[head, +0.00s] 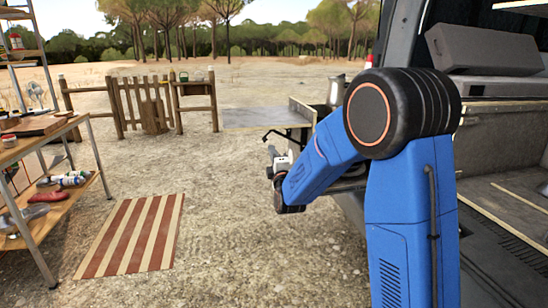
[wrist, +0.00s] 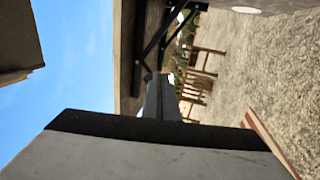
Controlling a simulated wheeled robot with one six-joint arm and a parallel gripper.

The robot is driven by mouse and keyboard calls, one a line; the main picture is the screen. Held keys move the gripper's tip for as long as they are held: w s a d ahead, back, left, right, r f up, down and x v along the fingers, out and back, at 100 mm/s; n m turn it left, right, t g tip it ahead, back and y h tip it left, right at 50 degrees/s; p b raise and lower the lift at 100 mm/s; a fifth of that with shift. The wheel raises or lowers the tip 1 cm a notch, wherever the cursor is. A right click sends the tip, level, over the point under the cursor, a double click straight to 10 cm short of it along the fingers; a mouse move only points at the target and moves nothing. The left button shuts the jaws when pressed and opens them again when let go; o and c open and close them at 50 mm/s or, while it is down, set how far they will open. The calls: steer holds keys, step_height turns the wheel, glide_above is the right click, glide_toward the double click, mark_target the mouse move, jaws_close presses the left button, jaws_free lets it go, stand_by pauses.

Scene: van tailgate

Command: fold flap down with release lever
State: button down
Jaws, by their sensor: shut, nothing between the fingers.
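The flap (head: 255,117) stands out level from the side of the kitchen unit at the van's rear. In the wrist view, turned on its side, its board (wrist: 128,55) shows edge-on. A black folding bracket (wrist: 165,32) runs under it; its dark bent bar (head: 285,136) also shows below the flap in the head view. I cannot tell which part is the release lever. My gripper (head: 272,152) is shut and empty, just below and in front of the bracket. In the wrist view its fingers (wrist: 161,97) point toward the bracket, apparently apart from it.
A metal pot (head: 336,90) stands on the unit, partly behind my arm. Grey boxes (head: 485,48) lie in the van at right. A shelf rack (head: 40,210) with tools stands at left. A striped mat (head: 130,235) lies on open gravel. A wooden fence (head: 140,105) is behind.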

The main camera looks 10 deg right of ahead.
steer(key=shift+x, duration=2.75)
steer(key=shift+a+r, duration=0.1)
steer(key=s+d+f+m+g, duration=0.2)
steer(key=s+m+g, duration=0.3)
steer(key=s, duration=1.5)
steer(key=s+d+f+m+g, duration=0.3)
steer(key=s+f+m+g, duration=0.2)
steer(key=s, duration=1.5)
steer(key=s+d+f+m+g, duration=0.3)
steer(key=s+m+g, duration=0.3)
steer(key=s, duration=1.4)
steer(key=shift+s+f+m, duration=0.2)
steer(key=shift+f+m, duration=0.15)
steer(key=shift+m, duration=0.65)
